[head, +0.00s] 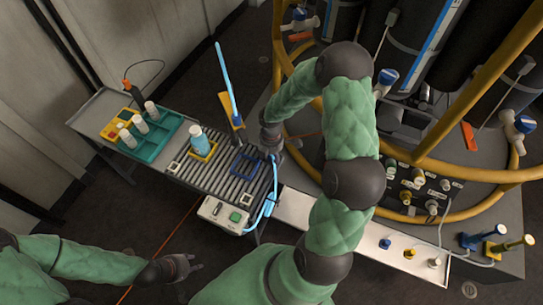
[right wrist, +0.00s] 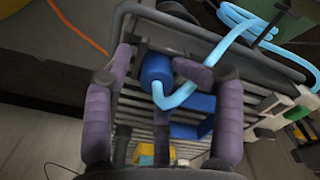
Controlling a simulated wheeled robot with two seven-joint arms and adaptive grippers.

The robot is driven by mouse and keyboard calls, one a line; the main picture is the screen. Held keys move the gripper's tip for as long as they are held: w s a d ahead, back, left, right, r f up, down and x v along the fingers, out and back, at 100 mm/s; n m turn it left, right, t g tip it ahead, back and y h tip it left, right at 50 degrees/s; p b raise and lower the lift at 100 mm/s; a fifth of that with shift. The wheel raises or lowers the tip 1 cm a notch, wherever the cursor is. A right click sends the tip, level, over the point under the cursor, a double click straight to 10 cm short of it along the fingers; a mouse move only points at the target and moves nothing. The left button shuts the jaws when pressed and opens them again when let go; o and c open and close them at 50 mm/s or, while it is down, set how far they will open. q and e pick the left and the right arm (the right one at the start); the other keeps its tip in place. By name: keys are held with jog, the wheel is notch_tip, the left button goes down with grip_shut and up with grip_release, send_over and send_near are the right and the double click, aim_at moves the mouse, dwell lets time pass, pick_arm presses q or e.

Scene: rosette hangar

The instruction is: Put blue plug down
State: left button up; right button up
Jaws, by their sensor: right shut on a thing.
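My right gripper (head: 273,140) is above the right edge of the roller conveyor (head: 222,178). In the right wrist view it is shut on the blue plug (right wrist: 157,72), a dark blue cylinder with a light-blue hose (right wrist: 185,92) bending out of it. In the head view the gripper hides the plug, and the light-blue hose (head: 274,185) hangs below. A blue square frame (head: 235,163) lies on the rollers to the gripper's left; it also shows below the plug in the right wrist view (right wrist: 190,131). My left gripper (head: 187,266) is low at the left, apart from everything; its opening is unclear.
A yellow frame (head: 207,156) around a blue bottle (head: 199,140) and a teal rack (head: 150,150) of vials stand left. A white tray (head: 320,222) with small plugs and a yellow-railed machine (head: 440,172) are right.

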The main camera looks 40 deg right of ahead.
pick_arm(q)
notch_tip(320, 180, up, 6)
jog(key=p, duration=0.6)
jog(key=shift+r, duration=0.25)
pick_arm(e)
notch_tip(320, 180, up, 13)
jog(key=shift+r, duration=0.15)
